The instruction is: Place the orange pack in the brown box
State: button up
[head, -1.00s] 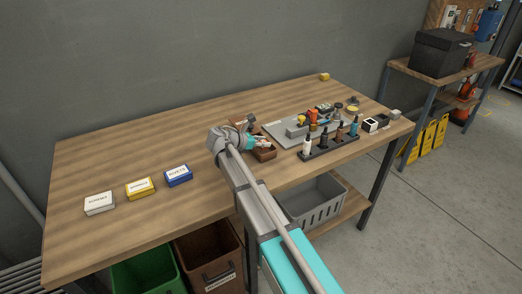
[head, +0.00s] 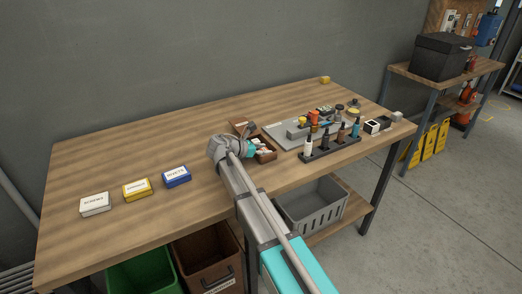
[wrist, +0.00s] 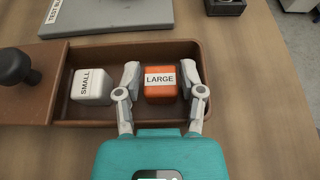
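The brown box (wrist: 55,58) is an open, shallow tray on the wooden table; it also shows in the head view (head: 270,157), partly behind my arm. The orange pack (wrist: 161,88), labelled LARGE, is inside the box's right part in the wrist view. A white pack (wrist: 91,88), labelled SMALL, lies in the box to its left. My gripper (wrist: 161,72) is open, with one finger on each side of the orange pack and narrow gaps showing. In the head view, my arm hides most of the gripper.
A dark knob (wrist: 15,68) stands at the box's left end. A grey plate (wrist: 110,14) lies behind it. A bottle rack (head: 331,147) stands to the right. Three labelled boxes, white (head: 95,204), yellow (head: 137,190) and blue (head: 177,177), sit on the left, with clear table around them.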

jog(key=shift+r, duration=0.1)
dwell(0.3)
jog(key=shift+r, duration=0.15)
jog(key=p+v, duration=0.4)
jog(key=v, duration=0.6)
jog(key=shift+a+r, duration=0.1)
jog(key=shift+a, duration=0.05)
jog(key=shift+p+v, duration=0.45)
jog(key=shift+v, duration=0.35)
dwell(0.4)
